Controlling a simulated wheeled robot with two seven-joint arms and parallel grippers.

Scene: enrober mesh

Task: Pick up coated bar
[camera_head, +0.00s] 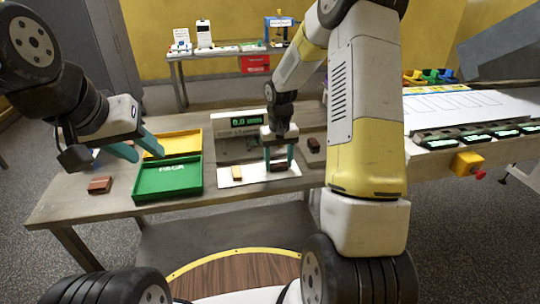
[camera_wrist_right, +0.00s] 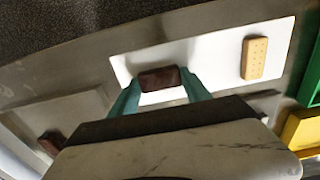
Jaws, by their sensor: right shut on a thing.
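A dark brown coated bar (camera_head: 278,167) is on or just above the white mat (camera_head: 255,182) in front of the display unit; I cannot tell whether it touches the mat. My right gripper (camera_head: 279,162) points down and is shut on this bar. In the right wrist view the bar (camera_wrist_right: 160,79) sits between the two teal fingertips. A pale uncoated bar (camera_head: 236,172) lies to its left on the mat. Another dark bar (camera_head: 314,145) lies right of the mat, and a brown bar (camera_head: 99,185) lies at the table's left. My left gripper (camera_head: 138,148) is open and empty.
A green tray (camera_head: 168,196) and a yellow tray (camera_head: 178,134) stand left of the mat. A unit with a green display (camera_head: 240,122) stands behind it. The table's front edge is clear.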

